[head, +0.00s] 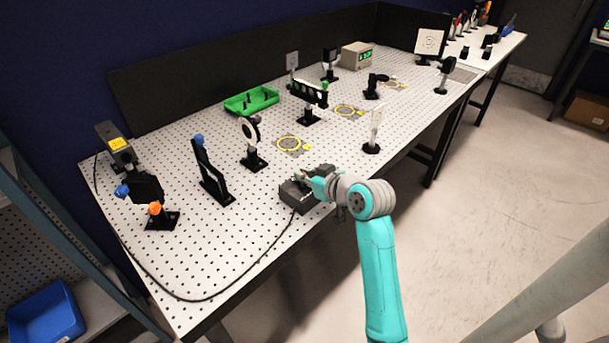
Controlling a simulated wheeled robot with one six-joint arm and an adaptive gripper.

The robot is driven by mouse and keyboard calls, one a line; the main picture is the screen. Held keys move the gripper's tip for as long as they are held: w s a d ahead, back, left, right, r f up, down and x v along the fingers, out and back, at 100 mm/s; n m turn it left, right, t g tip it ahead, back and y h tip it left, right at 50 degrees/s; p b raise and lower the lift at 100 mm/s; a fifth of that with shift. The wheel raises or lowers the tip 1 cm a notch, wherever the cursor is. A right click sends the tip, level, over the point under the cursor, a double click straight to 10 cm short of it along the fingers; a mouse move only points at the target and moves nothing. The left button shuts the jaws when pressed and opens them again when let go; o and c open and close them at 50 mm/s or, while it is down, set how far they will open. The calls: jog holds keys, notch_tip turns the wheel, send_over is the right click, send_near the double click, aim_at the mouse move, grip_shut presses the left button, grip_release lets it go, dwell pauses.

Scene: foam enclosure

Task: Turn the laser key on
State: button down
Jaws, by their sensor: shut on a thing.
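A dark grey control box (297,197) sits at the near edge of the perforated white table. A black cable runs from it along the near side of the table to the left. My gripper (306,178) is at the top of this box, reaching in from the right. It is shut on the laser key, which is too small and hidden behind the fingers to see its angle. The laser (120,150), a dark block with a yellow label, stands at the far left of the table.
Posts and optic mounts stand around the box, including a black bracket (210,175), a round mount (252,145) and a white card (375,129). A green tray (251,101) lies behind. A black panel (200,88) backs the table. Open floor (500,190) lies to the right.

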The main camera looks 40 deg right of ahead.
jog(key=m+h, duration=0.2)
jog(key=m+g+h, duration=0.1)
jog(key=m+h, duration=0.1)
jog(key=shift+a+h, duration=0.2)
jog(key=shift+h, duration=0.1)
jog(key=m+g+h, duration=0.3)
jog(key=m+h, duration=0.1)
jog(key=shift+w, duration=0.1)
jog(key=m+g+h, duration=0.2)
jog(key=m+g, duration=0.2)
jog(key=shift+d+m+g+h, duration=0.1)
jog(key=shift+m+g+h, duration=0.2)
jog(key=shift+m+h, duration=0.1)
jog(key=shift+m+g+h, duration=0.4)
jog(key=shift+m+g, duration=1.4)
jog(key=shift+g, duration=0.4)
jog(key=shift+f, duration=0.1)
jog(key=c, duration=1.3)
grip_release()
jog(key=shift+o, duration=0.2)
